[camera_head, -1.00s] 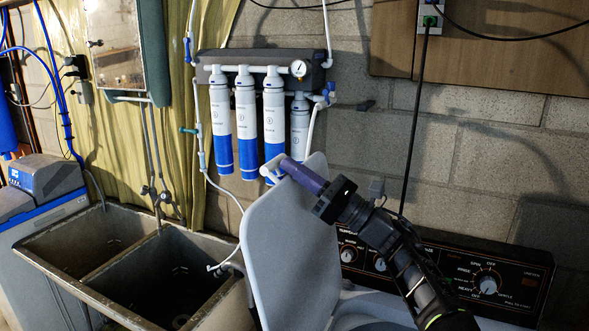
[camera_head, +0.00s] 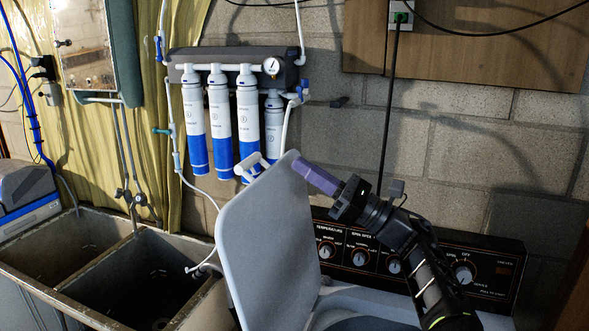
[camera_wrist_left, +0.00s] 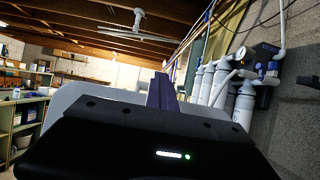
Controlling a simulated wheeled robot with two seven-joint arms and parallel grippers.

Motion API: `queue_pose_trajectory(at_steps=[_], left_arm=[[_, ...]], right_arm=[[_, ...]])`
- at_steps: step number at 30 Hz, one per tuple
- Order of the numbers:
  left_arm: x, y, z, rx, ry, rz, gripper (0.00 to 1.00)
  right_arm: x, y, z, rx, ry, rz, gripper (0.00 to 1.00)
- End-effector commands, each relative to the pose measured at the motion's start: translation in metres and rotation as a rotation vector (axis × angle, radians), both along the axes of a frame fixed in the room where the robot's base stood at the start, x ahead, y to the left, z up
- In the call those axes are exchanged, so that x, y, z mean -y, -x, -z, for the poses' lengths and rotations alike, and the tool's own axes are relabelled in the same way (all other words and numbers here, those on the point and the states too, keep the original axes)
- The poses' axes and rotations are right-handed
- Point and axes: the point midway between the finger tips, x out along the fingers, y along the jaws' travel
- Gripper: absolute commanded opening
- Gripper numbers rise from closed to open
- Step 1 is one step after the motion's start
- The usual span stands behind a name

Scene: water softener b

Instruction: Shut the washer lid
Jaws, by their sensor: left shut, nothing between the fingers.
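The washer lid (camera_head: 262,245) is a light grey panel with rounded corners. It stands open, raised steeply above the washer top (camera_head: 365,303). My left gripper (camera_head: 302,169) has purple fingers, which are shut with nothing between them. The fingertips are at the lid's upper right edge in the head view; I cannot tell whether they touch it. In the left wrist view the purple fingers (camera_wrist_left: 161,92) point away over the dark gripper body, with the grey lid (camera_wrist_left: 75,97) spread behind them. My right gripper is in neither view.
The washer's control panel (camera_head: 430,262) with several dials stands behind the lid and under my left arm. Water filters (camera_head: 220,120) and white pipes hang on the wall behind the lid. A double sink (camera_head: 100,262) is at the left.

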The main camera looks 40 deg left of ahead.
Motion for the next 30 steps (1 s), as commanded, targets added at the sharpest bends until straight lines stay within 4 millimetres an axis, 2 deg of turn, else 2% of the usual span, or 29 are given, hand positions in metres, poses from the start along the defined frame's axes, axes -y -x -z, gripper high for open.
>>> queue_pose_trajectory(at_steps=[18, 30], left_arm=[[0.053, -0.016, -0.006, 0.001, -0.003, 0.001, 0.00], [0.058, -0.017, -0.006, 0.000, 0.000, 0.001, 0.01]], right_arm=[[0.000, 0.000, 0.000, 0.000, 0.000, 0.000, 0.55], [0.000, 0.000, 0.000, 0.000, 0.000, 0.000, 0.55]])
